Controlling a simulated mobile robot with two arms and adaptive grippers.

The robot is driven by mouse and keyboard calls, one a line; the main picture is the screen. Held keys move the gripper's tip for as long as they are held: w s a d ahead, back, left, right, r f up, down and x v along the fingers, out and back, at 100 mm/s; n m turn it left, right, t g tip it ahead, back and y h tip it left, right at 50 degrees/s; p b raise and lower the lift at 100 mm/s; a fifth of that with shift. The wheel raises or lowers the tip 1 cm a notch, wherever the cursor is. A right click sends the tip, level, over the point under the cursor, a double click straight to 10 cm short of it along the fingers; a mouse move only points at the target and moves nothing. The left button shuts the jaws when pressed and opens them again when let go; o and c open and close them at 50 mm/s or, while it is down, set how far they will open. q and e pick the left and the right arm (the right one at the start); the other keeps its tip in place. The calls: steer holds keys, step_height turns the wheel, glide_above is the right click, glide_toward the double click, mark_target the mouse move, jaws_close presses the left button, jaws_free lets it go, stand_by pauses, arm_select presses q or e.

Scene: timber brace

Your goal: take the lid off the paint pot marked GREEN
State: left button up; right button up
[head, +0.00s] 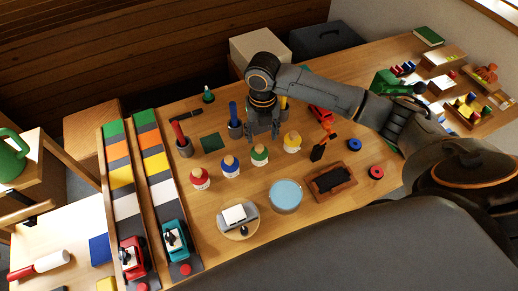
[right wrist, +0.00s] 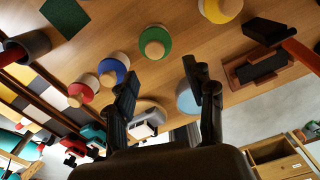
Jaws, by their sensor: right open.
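The green paint pot (head: 259,155) stands on the table in a row with the red (head: 200,179), blue (head: 231,167) and yellow (head: 292,143) pots. Each has a pale wooden knob on top; the markings are too small to read. In the right wrist view the green pot (right wrist: 155,41) shows just beyond my fingertips, its lid on. My right gripper (head: 263,134) is open and empty, pointing down above and behind the green pot in the head view, apart from it. It also shows in the right wrist view (right wrist: 161,74). My left gripper is not in view.
Cups with brushes (head: 235,129) stand close to my right gripper. A blue-topped round container (head: 286,195), a dark tray (head: 331,182) and a round board with a white block (head: 238,219) lie in front. Two long coloured ramps (head: 124,194) are at left.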

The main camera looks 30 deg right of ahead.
mark_target(260, 147)
steer(key=shift+f, duration=0.95)
steer(key=shift+w+a+f+p, duration=0.1)
steer(key=shift+f+p, duration=0.15)
steer(key=shift+f, duration=0.65)
steer(key=shift+w+f+p, duration=0.15)
steer(key=shift+f+p, duration=0.1)
steer(key=shift+f, duration=0.65)
steer(key=shift+w+a+f+p, duration=0.1)
steer(key=shift+f+p, duration=0.15)
steer(key=shift+f, duration=0.65)
steer(key=c, duration=1.1)
